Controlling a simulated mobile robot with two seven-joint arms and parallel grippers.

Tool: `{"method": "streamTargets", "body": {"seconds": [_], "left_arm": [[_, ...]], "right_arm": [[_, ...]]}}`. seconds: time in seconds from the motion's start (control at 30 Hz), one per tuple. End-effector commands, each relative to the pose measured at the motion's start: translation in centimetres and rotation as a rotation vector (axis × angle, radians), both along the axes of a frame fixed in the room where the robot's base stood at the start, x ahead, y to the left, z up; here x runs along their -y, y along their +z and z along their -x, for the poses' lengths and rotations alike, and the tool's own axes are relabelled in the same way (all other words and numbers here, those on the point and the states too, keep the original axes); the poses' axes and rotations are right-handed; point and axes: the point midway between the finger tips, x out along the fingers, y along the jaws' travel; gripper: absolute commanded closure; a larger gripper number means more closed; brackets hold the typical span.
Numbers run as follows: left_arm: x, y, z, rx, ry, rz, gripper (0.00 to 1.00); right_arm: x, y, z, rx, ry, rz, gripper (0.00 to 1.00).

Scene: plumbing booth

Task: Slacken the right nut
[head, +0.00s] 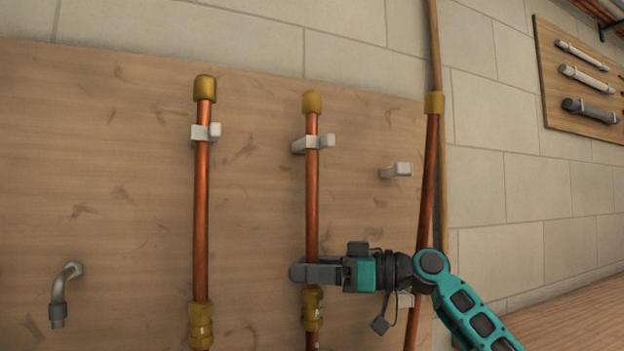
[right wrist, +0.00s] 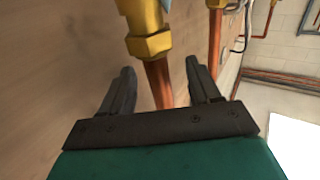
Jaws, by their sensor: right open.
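A brass fitting with a hex nut (head: 312,294) sits on the middle copper pipe (head: 311,200), just below my right gripper (head: 300,271). The right gripper reaches in from the right and crosses the pipe. In the right wrist view the gripper (right wrist: 158,70) is open, with the copper pipe (right wrist: 158,84) between its fingers. The brass nut (right wrist: 150,45) shows just beyond the fingertips. Another brass fitting (head: 200,325) is on the left copper pipe (head: 202,220). My left gripper is not in view.
A third copper pipe (head: 427,180) leans at the right, away from an empty white clip (head: 397,170). White clips hold the other two pipes to the wooden board (head: 120,180). A metal spout (head: 66,290) is at lower left. A tool board (head: 580,85) hangs at upper right.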

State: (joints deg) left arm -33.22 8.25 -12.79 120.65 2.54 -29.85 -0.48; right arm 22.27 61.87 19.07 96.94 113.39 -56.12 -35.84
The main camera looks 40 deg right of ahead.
Motion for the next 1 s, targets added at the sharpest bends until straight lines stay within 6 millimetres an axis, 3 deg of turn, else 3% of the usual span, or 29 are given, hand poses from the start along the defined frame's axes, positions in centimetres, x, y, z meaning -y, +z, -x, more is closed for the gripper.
{"method": "streamTargets", "body": {"seconds": [0.03,0.1,0.5,0.7,1.0], "left_arm": [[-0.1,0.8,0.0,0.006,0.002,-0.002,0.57],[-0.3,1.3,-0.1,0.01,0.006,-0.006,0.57],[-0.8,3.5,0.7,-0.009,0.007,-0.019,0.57],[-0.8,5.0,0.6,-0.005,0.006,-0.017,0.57],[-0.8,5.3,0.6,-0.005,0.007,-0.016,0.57]], "right_arm": [[0.0,2.0,0.0,0.005,-0.001,0.002,0.38],[0.0,3.8,0.0,0.006,-0.001,0.001,0.38],[0.0,12.5,0.0,0.005,-0.001,-0.002,0.38],[0.0,15.1,0.0,0.002,0.0,-0.002,0.38],[0.0,16.0,0.0,-0.002,0.0,-0.002,0.38]]}}
